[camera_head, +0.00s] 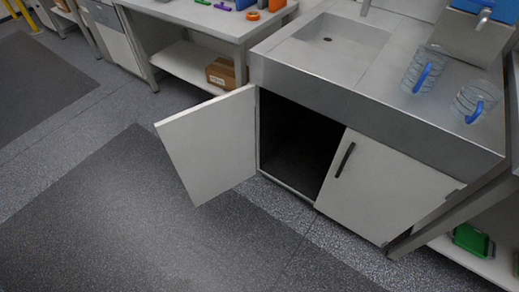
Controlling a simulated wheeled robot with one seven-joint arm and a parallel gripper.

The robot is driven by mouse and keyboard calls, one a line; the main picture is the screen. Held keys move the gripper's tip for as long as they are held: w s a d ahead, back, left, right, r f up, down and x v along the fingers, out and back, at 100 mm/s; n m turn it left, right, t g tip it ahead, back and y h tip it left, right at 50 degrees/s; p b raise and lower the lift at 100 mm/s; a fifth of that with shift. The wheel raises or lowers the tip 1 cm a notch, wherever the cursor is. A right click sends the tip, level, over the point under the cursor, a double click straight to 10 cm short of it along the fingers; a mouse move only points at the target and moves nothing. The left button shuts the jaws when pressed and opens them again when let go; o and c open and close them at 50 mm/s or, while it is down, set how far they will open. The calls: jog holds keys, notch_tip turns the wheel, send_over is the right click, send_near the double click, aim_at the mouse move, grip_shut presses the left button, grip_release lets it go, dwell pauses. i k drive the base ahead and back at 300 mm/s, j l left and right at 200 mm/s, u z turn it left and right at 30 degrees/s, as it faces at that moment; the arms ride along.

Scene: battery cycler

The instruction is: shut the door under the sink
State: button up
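The sink (336,42) is set in a grey counter with a cabinet beneath it. The left cabinet door (211,144) stands wide open, swung out to the left on its hinge side. The dark inside of the cabinet (295,140) shows through the opening and looks empty, though it is too dark to be sure. The right cabinet door (385,187) is shut and has a black vertical handle (345,160). The handle of the open door is not visible. My gripper is not in view.
Two clear jugs with blue handles (422,75) (474,100) stand on the counter. A workbench (205,14) with a cardboard box (221,73) on its shelf is at the left. The floor with a dark mat (150,225) before the cabinet is clear.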

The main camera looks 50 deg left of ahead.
aim_at(211, 145)
jog(key=k+j, duration=0.1)
jog(key=j, duration=0.75)
jog(key=k+j, duration=0.1)
jog(key=j, duration=0.8)
jog(key=k+j, duration=0.1)
jog(key=j, duration=0.75)
jog(key=k+j, duration=0.1)
jog(key=j, duration=0.8)
jog(key=k+j, duration=0.1)
jog(key=j, duration=0.75)
jog(key=l, duration=0.55)
jog(key=k+l+u, duration=0.1)
jog(key=l, duration=0.5)
